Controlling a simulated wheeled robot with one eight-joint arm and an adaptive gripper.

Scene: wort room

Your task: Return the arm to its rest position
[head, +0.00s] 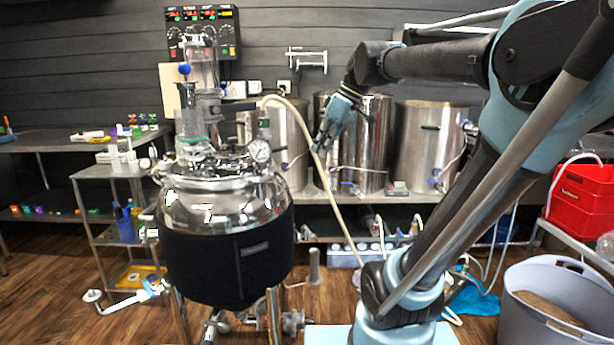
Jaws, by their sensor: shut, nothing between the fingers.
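My gripper (319,145) hangs at the end of my arm (440,59), pointing down and slightly left. It is shut and I see nothing held in it. My arm rises from the lower right, bends at an elbow at the top right and reaches left. In the picture the gripper lies in front of the steel tanks and right of the jacketed vessel (225,250). A pale hose (297,118) passes close to the fingers in the picture; I cannot tell whether they touch.
The vessel carries glassware (190,110) and a pressure gauge (260,151). Steel tanks (428,145) stand on a shelf behind. A steel cart (115,170) is at left. A red crate (580,195) and a grey tub (520,275) stand at right, near my arm. Wooden floor shows between.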

